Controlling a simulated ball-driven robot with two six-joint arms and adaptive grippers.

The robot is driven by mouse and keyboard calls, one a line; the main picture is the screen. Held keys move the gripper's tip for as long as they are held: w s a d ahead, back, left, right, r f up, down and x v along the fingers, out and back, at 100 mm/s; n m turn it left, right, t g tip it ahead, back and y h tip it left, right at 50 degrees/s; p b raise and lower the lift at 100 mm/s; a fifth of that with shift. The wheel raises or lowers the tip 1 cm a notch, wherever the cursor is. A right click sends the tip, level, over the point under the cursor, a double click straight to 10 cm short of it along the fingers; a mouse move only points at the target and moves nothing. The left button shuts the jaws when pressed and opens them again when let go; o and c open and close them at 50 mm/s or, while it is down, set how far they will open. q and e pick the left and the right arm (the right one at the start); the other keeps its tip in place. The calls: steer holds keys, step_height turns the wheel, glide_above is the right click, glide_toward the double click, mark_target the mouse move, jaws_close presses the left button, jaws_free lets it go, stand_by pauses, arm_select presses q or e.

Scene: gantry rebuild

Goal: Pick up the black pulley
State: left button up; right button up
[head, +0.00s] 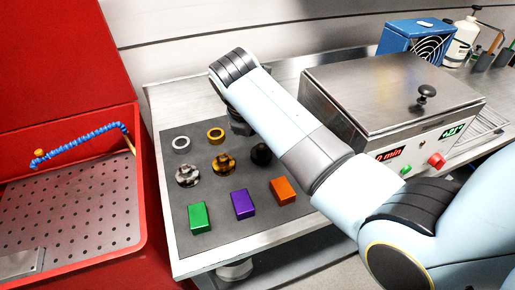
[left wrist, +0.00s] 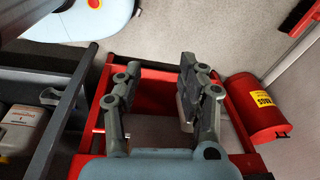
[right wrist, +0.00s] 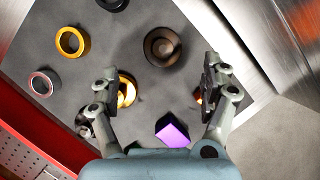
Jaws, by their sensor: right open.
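The black pulley (right wrist: 161,47) lies on the grey mat in the right wrist view, a dark round piece with a central hole. It lies ahead of my right gripper (right wrist: 160,78), which is open and empty above the mat. In the head view the black pulley (head: 260,154) shows partly beside my right arm, which hides some of it. The gold pulley (right wrist: 128,90) shows beside the left finger and is partly covered. My left gripper (left wrist: 158,95) is open and empty, away from the mat, over a red frame and the floor.
The mat (head: 180,222) also holds a silver ring (head: 181,143), a gold ring (head: 216,135), a silver pulley (head: 187,176), and green (head: 200,217), purple (head: 243,204) and orange (head: 283,191) blocks. A metal lidded machine (head: 390,85) stands right; a red cabinet (head: 70,265) left.

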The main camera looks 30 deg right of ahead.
mark_target(262, 146)
steer(key=shift+x, duration=1.1)
steer(key=shift+d+f, duration=0.15)
steer(key=shift+f, duration=0.15)
steer(key=x, duration=0.5)
steer(key=shift+s+d, duration=0.1)
steer(key=shift+d, duration=0.05)
steer(key=shift+r, duration=0.1)
steer(key=c, duration=1.1)
arm_select(q)
steer(key=shift+s, duration=0.6)
arm_select(e)
steer(key=c, duration=0.4)
